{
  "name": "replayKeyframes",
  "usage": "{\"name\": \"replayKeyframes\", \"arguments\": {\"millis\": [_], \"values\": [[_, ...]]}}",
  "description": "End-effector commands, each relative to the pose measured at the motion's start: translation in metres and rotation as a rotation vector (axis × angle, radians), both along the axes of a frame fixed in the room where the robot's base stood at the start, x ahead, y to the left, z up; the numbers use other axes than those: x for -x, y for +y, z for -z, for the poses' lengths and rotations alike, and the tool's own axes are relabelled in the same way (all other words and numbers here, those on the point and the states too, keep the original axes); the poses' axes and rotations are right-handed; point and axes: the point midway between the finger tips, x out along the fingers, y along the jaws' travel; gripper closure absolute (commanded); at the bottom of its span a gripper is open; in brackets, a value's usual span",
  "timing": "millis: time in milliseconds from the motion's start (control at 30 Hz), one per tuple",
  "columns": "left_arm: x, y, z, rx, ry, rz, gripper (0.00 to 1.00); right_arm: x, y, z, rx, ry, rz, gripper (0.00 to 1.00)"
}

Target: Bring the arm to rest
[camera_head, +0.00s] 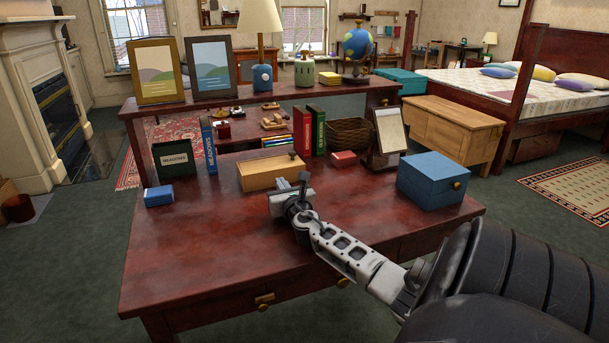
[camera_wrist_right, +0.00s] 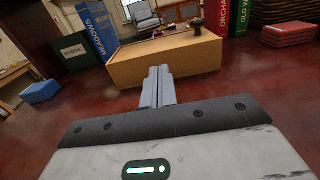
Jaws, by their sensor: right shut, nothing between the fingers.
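My right arm reaches in from the lower right of the head view. Its gripper (camera_head: 304,180) is over the dark red desk (camera_head: 200,240), close in front of the light wooden box (camera_head: 262,175). In the right wrist view the two fingers (camera_wrist_right: 158,84) are together with nothing between them. They point at the front of the wooden box (camera_wrist_right: 170,62); whether they touch it I cannot tell. My left gripper is in neither view.
A blue box (camera_head: 430,180) stands on the desk's right, and a small blue block (camera_head: 158,196) on its left. Upright books (camera_head: 302,130), a dark basket (camera_head: 350,134) and a framed stand (camera_head: 389,130) line the back. The desk's front left is bare.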

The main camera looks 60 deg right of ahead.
Motion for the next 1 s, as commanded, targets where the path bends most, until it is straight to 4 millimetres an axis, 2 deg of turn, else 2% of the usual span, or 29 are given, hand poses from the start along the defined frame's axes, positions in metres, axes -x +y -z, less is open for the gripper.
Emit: {"name": "replayKeyframes", "arguments": {"millis": [100,400,600,833,1000], "values": [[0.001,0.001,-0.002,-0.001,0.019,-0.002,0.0,0.024,0.016,-0.001,0.0,0.005,-0.003,1.0],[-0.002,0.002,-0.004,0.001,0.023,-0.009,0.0,0.069,0.047,0.001,0.0,0.003,0.0,1.0],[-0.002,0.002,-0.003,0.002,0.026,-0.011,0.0,0.08,0.054,0.0,0.001,0.001,0.003,1.0],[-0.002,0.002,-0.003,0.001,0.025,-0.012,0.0,0.081,0.054,0.0,0.001,0.001,0.003,1.0],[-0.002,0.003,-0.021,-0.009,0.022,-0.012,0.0,0.08,0.054,-0.019,0.001,0.0,0.002,1.0]]}}
